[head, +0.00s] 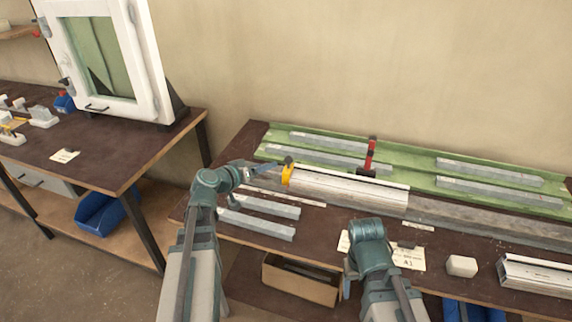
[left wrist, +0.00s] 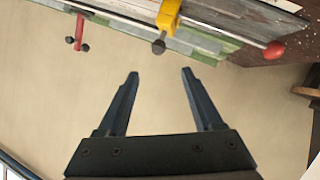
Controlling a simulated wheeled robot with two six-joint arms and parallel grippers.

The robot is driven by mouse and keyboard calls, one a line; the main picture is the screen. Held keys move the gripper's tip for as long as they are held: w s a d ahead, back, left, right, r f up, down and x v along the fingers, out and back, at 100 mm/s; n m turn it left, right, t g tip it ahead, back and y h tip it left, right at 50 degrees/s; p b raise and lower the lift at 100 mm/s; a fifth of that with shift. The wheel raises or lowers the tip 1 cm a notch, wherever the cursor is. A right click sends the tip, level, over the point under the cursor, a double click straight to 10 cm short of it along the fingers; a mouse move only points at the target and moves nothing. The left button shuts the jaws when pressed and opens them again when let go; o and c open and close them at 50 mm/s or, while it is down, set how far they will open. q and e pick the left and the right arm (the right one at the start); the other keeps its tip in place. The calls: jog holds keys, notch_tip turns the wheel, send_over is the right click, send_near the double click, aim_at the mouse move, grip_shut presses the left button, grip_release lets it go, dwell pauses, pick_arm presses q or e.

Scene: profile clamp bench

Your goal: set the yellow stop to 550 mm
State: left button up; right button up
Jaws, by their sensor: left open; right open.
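The yellow stop (head: 287,175) sits at the left end of the pale profile (head: 350,190) on the long rail. It also shows at the top of the left wrist view (left wrist: 169,15), with a dark knob on its near side. A pale scale strip (head: 285,197) runs along the front; its numbers are too small to read. My left gripper (head: 268,165) is close by the stop, apart from it. In the left wrist view its fingers (left wrist: 160,76) are spread and empty, with the knob beyond their tips. My right gripper (head: 404,245) is over the bench's front part, mostly hidden.
A red clamp (head: 370,158) stands behind the profile. Grey bars lie in the green tray (head: 420,160) and on the bench front (head: 256,222). A white block (head: 461,266), a label card (head: 408,258) and a short profile (head: 535,273) lie at the front right.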

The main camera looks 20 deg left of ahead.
aim_at(285, 160)
pick_arm(q)
jog(key=b+x, duration=0.4)
jog(key=x, duration=0.8)
jog(key=shift+d, duration=0.1)
jog(key=shift+b+x, duration=0.35)
jog(key=shift+x, duration=0.55)
jog(key=shift+d, duration=0.1)
grip_shut()
